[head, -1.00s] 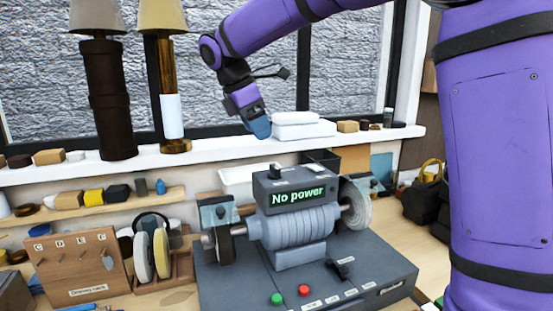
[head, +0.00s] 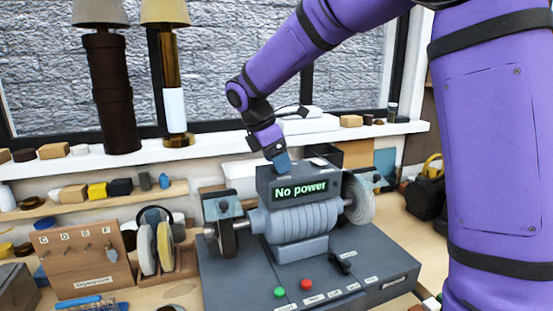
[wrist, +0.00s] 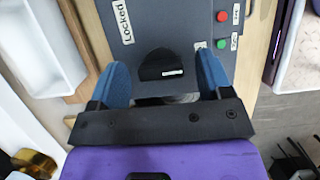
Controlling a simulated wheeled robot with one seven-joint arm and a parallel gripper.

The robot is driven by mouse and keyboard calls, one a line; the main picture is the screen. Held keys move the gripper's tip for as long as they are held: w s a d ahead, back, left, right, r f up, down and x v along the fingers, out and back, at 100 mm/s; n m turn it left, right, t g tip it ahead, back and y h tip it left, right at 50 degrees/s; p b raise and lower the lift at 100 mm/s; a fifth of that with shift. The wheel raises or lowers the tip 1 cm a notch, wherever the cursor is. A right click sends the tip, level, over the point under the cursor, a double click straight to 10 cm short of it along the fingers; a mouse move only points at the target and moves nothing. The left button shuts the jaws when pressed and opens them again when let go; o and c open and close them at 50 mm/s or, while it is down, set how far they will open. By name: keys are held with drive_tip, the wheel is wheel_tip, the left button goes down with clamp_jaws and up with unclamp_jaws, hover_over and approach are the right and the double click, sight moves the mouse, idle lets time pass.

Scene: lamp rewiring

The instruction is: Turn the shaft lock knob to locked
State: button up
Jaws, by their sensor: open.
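The shaft lock knob (wrist: 160,65) is a black knob with a small white label on a dark grey panel in the wrist view. A "Locked" label (wrist: 126,22) lies up and left of it. My gripper (wrist: 160,78) is open, with one blue fingertip on each side of the knob in the picture and gaps between. I cannot tell how far above the knob they are. In the head view my gripper (head: 281,163) is low over the top of the grey "No power" box (head: 299,188), and hides the knob there.
A drying rack (head: 80,260) stands at left. White folded items lie on the windowsill behind my gripper.

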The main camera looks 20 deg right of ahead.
drive_tip(key=c, duration=0.9)
drive_tip(key=shift+m, duration=0.4)
drive_tip(key=m+g, duration=0.1)
drive_tip(key=m, duration=0.3)
drive_tip(key=shift+w+g, duration=0.1)
drive_tip(key=shift+g, duration=0.3)
drive_tip(key=m, duration=0.2)
drive_tip(key=m+g+y, duration=0.1)
drive_tip(key=m, duration=0.1)
drive_tip(key=shift+m+g, duration=0.3)
drive_tip(key=m+y, duration=0.1)
drive_tip(key=m, duration=0.3)
drive_tip(key=shift+w+d+g+y, duration=0.1)
drive_tip(key=shift+g+y, duration=0.3)
drive_tip(key=shift+m+y, duration=0.8)
drive_tip(key=shift+m, duration=1.4)
